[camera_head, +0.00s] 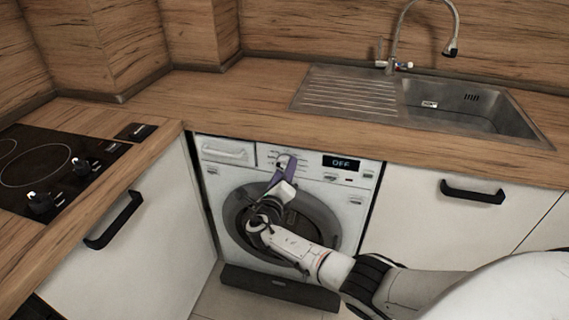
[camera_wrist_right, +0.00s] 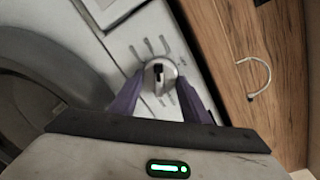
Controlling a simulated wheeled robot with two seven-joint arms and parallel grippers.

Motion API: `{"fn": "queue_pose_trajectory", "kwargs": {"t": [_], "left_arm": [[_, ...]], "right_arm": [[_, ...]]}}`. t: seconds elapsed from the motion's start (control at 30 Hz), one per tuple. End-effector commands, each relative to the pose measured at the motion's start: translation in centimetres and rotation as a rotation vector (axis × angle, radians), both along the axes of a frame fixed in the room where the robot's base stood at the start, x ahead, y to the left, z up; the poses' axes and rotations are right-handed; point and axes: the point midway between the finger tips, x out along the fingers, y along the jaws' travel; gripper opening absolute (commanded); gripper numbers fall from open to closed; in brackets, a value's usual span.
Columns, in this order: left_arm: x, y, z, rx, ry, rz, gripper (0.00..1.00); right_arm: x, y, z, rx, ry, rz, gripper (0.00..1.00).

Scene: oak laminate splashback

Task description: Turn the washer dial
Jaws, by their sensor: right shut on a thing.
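The washer (camera_head: 225,185) stands under the worktop, and its small screen (camera_head: 341,162) reads OFF. Its round dial (camera_wrist_right: 159,75) shows in the right wrist view as a pale knob with a dark mark, between my two purple fingers. My right gripper (camera_wrist_right: 160,92) is shut on the dial, with one finger on each side of it. In the head view my right gripper (camera_head: 284,168) reaches up across the washer's door to the control panel and hides most of the dial. My left gripper is not in view.
The wooden worktop (camera_head: 220,100) overhangs the washer. A cabinet with a black handle (camera_head: 473,192) stands to the right, and another handle (camera_head: 115,220) is at the left below the hob (camera_head: 55,165). A sink (camera_head: 465,105) is set in the worktop.

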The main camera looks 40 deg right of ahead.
Motion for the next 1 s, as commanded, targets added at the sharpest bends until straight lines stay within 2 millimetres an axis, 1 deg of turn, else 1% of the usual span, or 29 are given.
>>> {"fn": "queue_pose_trajectory", "kwargs": {"t": [0.03, 0.4, 0.63, 1.0], "left_arm": [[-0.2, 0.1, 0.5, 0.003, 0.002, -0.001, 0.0], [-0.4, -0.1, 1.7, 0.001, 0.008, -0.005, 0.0], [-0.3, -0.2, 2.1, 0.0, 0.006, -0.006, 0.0], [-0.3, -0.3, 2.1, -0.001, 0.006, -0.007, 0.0]], "right_arm": [[-0.1, 0.0, 0.3, -0.024, 0.03, -0.002, 0.2], [-0.1, 0.0, 0.1, -0.159, 0.19, -0.003, 0.2], [-0.1, 0.0, 0.0, -0.192, 0.229, -0.003, 0.2], [-0.1, 0.0, 0.0, -0.197, 0.236, -0.003, 0.2]]}}
